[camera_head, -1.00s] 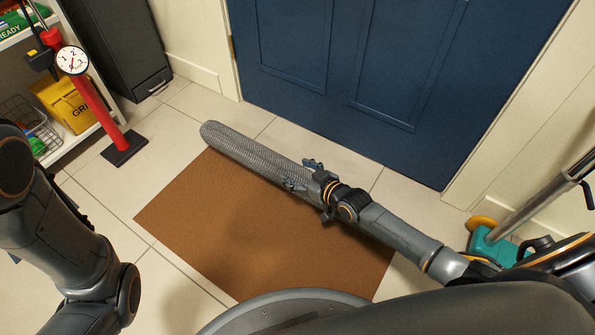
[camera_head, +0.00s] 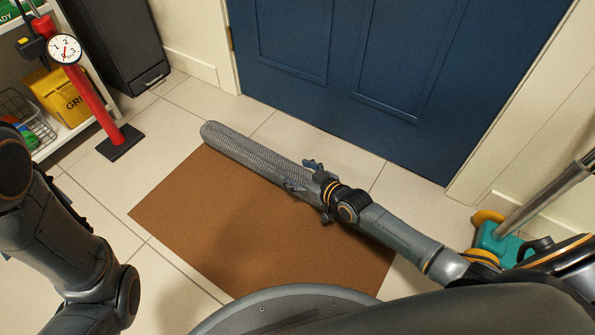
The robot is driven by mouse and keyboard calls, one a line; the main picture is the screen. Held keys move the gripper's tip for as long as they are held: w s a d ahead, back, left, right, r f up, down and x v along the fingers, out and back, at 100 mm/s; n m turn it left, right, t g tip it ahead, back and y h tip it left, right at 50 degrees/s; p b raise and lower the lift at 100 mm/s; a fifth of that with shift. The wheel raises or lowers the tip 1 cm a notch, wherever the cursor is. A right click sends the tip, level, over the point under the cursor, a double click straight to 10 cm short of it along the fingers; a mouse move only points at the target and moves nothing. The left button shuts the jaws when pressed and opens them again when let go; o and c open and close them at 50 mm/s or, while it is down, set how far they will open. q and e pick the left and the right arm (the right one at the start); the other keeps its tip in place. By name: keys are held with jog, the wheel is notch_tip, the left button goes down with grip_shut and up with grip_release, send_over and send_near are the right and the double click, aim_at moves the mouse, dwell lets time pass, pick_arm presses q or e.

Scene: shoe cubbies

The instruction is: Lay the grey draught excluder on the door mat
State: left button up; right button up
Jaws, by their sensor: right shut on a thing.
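The grey draught excluder (camera_head: 248,152) is a long, round-ended fabric roll. It lies along the far edge of the brown door mat (camera_head: 225,230), its left end reaching the mat's far left corner. Whether it touches the mat or hangs just above it I cannot tell. My right gripper (camera_head: 303,175) is shut on the excluder near its right end, which the gripper and arm hide. My left arm shows at the left edge, but its gripper is out of view.
A blue door (camera_head: 340,70) stands behind the mat. A red floor pump (camera_head: 88,100) stands at the left by a white shelf with a yellow box (camera_head: 58,98) and wire basket. A teal floor tool (camera_head: 495,240) is at the right.

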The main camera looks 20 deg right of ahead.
jog(key=shift+w+f, duration=0.1)
jog(key=shift+f, duration=0.2)
dwell(0.4)
jog(key=o, duration=1.9)
jog(key=shift+f, duration=0.1)
